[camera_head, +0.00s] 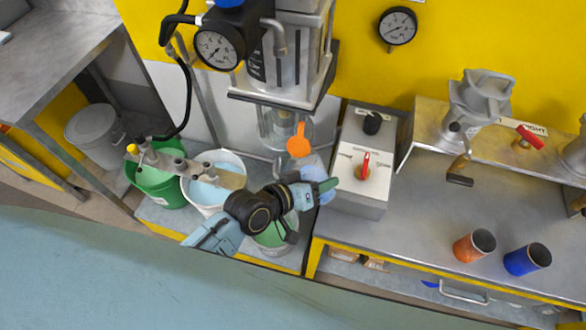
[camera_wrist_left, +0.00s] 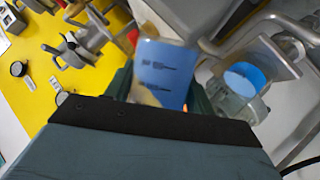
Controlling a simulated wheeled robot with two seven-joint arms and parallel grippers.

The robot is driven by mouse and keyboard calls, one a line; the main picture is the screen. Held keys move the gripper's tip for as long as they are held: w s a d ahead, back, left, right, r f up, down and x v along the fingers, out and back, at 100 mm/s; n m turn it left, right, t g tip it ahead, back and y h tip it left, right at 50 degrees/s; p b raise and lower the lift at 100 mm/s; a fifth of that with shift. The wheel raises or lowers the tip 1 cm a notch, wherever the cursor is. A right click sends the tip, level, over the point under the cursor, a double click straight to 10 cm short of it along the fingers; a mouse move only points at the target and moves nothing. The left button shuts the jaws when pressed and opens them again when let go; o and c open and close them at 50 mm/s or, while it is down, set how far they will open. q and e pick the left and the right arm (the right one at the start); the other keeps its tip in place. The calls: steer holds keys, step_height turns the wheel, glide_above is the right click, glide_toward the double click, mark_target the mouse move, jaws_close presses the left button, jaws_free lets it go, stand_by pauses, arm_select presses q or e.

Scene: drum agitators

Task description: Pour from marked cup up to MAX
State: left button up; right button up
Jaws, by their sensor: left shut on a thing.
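My left gripper (camera_head: 312,187) is shut on a clear marked cup (camera_head: 317,172) with blue liquid. In the left wrist view, the cup (camera_wrist_left: 165,72) sits between the green fingers and shows dark printed marks; it looks tilted. An orange piece (camera_head: 299,141) shows just beyond the cup in the head view. A clear vessel (camera_head: 275,130) stands under the agitator, close to the cup. In the wrist view, this vessel (camera_wrist_left: 243,82) shows blue inside, to the right of the cup. I cannot make out a MAX line. My right gripper is out of view.
A grey control box (camera_head: 360,165) with a red switch stands right of my gripper. A green bucket (camera_head: 158,185) and a white bucket (camera_head: 208,185) stand left. An orange cup (camera_head: 474,246) and a blue cup (camera_head: 527,259) stand on the right bench. The agitator (camera_head: 290,60) hangs above.

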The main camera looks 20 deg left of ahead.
arm_select(q)
steer(key=shift+a+f+n+h+b, duration=0.1)
steer(key=shift+f+n+h+b, duration=0.25)
steer(key=shift+b, duration=0.7)
stand_by(1.0)
steer(key=shift+f+n+g+h+b, duration=0.25)
steer(key=shift+n+h+b, duration=0.35)
steer(key=shift+b, duration=0.8)
steer(key=shift+f+n+g+h+b, duration=0.25)
steer(key=shift+n+b, duration=0.4)
steer(key=shift+b, duration=0.75)
stand_by(3.1)
